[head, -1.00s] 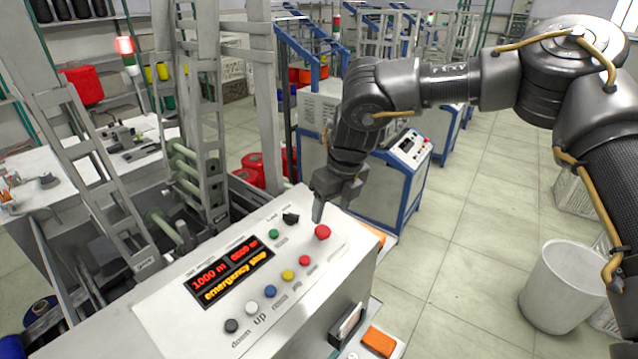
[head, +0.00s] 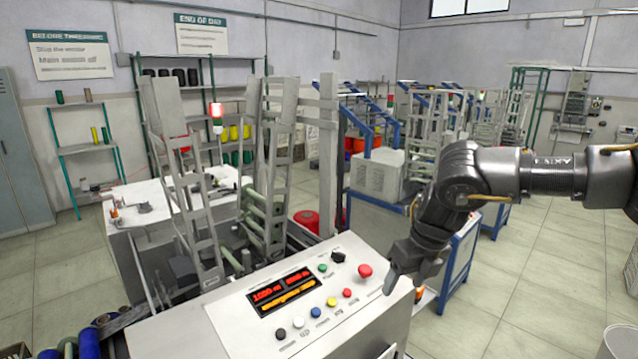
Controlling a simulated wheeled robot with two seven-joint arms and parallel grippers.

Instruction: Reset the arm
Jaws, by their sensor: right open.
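My right gripper (head: 404,283) is in the head view, pointing down just right of the control panel's (head: 232,322) red mushroom button (head: 365,271). It is open and holds nothing that I can see. It appears apart from the button. The panel also carries a lit display (head: 283,290), a black rotary switch (head: 338,257) and a row of coloured buttons. My right arm reaches in from the right edge. My left gripper is not in view.
The winding machine's grey frame (head: 285,165) stands behind the panel. A white table (head: 140,205) is at left. More blue-framed machines (head: 458,250) stand behind my right arm. A white bin (head: 619,343) is at the lower right, with open tiled floor (head: 540,265) around it.

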